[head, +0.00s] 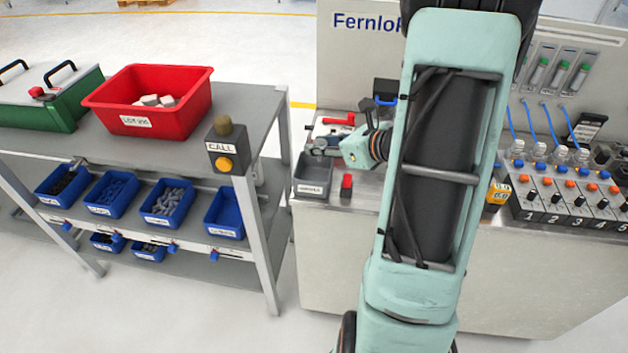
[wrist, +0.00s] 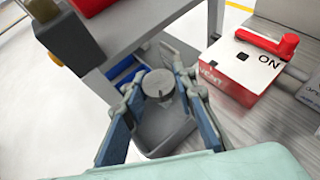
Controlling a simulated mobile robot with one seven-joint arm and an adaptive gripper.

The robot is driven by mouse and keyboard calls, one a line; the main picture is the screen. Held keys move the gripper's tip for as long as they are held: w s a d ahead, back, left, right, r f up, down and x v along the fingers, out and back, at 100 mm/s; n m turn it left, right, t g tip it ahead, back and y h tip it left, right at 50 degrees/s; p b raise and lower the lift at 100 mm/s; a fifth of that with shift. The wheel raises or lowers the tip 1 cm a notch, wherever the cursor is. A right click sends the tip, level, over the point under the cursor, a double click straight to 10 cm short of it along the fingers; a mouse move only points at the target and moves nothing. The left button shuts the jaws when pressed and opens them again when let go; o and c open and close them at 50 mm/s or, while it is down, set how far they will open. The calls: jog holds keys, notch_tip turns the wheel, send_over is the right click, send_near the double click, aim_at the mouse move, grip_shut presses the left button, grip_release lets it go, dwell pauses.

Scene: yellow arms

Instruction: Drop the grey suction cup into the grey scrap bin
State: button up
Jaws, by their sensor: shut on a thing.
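My gripper (wrist: 160,78) is shut on the grey suction cup (wrist: 158,86) in the wrist view, with a fingertip on either side of it. The cup is round, with a slot across its top face. The grey scrap bin (wrist: 176,142) lies below the cup and fingers, and the cup overlaps its inside in this view. In the head view the grey bin (head: 312,188) stands at the left end of the bench, and my gripper (head: 322,146) is just above its back edge. The cup cannot be made out clearly there.
A white and red box with a red lever (wrist: 250,65) stands right of the bin. A red button (head: 346,186) is beside the bin. To the left is a cart (head: 240,100) with a call box (head: 226,148), a red bin (head: 150,105) and several blue bins.

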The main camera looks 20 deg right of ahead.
jog(key=shift+f+b, duration=1.1)
jog(key=shift+f, duration=0.8)
jog(key=o, duration=1)
jog(key=shift+r, duration=0.1)
jog(key=v, duration=1.2)
